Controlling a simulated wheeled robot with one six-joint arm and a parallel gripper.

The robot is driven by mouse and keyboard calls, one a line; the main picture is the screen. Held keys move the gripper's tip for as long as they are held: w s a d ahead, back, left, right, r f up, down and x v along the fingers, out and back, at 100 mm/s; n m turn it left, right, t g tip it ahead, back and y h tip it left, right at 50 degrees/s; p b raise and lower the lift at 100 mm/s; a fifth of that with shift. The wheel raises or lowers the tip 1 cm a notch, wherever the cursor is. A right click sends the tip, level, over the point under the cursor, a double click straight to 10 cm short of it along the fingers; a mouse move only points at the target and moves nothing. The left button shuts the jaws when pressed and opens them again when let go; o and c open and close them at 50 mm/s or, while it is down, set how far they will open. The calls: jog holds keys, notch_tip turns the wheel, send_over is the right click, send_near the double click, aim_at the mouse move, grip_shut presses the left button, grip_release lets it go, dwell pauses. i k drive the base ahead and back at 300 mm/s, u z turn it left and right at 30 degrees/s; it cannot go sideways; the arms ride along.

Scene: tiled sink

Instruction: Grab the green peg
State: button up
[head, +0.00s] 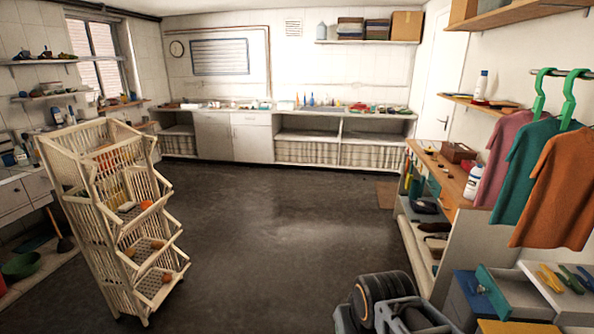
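Several clothes pegs lie side by side on a pale surface (535,270) at the lower right. A yellow peg (549,279) is on the left, and a dark green peg (572,280) lies to its right. Another dark peg, greenish or bluish, lies at the far right edge, partly cut off by the frame. Part of my own arm, grey and black with an orange ring, shows at the bottom centre, to the left of the pegs and apart from them. My gripper's fingers cannot be made out in this view.
Teal and blue drawers (500,290) stand open left of the pegs. An orange shirt (556,190) and other shirts hang above on green hangers (541,95). A wooden shelf unit (445,180) runs behind. A tiered rack (110,220) stands left; the middle floor is clear.

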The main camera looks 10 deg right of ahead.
aim_at(573, 283)
jog(key=z, duration=2.1)
jog(key=k, duration=1.2)
jog(key=u, duration=0.4)
jog(key=i, duration=0.6)
jog(key=u, duration=0.8)
jog(key=i, duration=0.75)
jog(key=z, duration=0.5)
jog(key=i, duration=0.7)
jog(key=z, duration=0.8)
